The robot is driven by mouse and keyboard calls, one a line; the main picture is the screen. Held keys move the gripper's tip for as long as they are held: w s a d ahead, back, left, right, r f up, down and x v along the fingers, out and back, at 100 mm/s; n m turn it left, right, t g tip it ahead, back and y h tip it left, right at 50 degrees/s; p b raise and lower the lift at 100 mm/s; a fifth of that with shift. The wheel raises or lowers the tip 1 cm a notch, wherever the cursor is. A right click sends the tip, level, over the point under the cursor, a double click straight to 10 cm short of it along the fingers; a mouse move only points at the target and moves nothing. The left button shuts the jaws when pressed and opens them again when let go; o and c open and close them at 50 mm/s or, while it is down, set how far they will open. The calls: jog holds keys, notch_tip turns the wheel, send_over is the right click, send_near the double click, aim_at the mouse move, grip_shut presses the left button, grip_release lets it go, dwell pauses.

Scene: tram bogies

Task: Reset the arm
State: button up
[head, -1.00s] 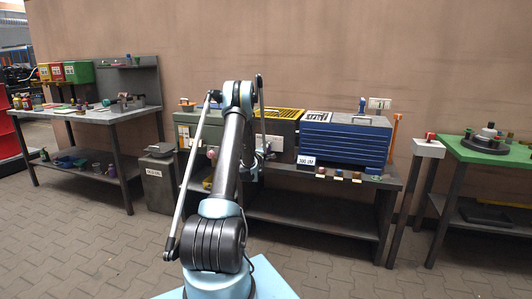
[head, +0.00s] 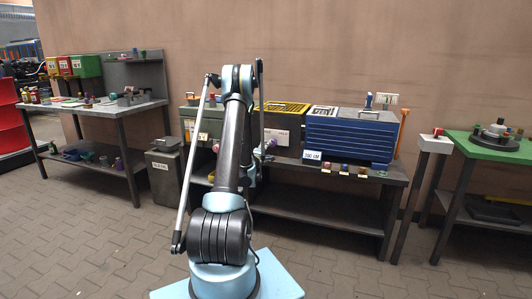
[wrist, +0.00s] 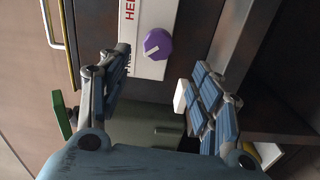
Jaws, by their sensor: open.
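My arm (head: 232,150) rises from its light blue base in the middle of the head view, its upper links folded up in front of the bench. My gripper (wrist: 157,62) shows in the wrist view with its two blue-padded fingers spread apart and nothing between them. Beyond the fingers is a purple knob (wrist: 158,44) on a white labelled strip (wrist: 150,15). The knob is in line with the gap, and I cannot tell the distance. In the head view my gripper is hidden behind the arm.
A dark bench (head: 320,208) behind my arm carries a blue ribbed box (head: 350,137) and a yellow-topped box. A grey bin (head: 163,175) stands to the left. A green-topped table (head: 480,150) is at the right. The paved floor in front is clear.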

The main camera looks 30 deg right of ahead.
dwell(0.4)
jog(key=s+a+r+m+g, duration=0.2)
jog(key=s+a+r+m, duration=0.15)
jog(key=a+r, duration=0.6)
jog(key=s+a+r+m+g+y, duration=0.25)
jog(key=s+a+r, duration=0.35)
jog(key=s+a, duration=0.3)
jog(key=s+a+f+g+y, duration=0.2)
jog(key=s+a+f+y, duration=0.3)
jog(key=s+a, duration=1.1)
jog(key=s+a+f+m+g+y, duration=0.1)
jog(key=s+a+f+g+y, duration=0.2)
jog(key=s+a, duration=1.3)
jog(key=s+f+y, duration=0.3)
jog(key=shift+s+a+f, duration=0.2)
jog(key=shift+a, duration=0.15)
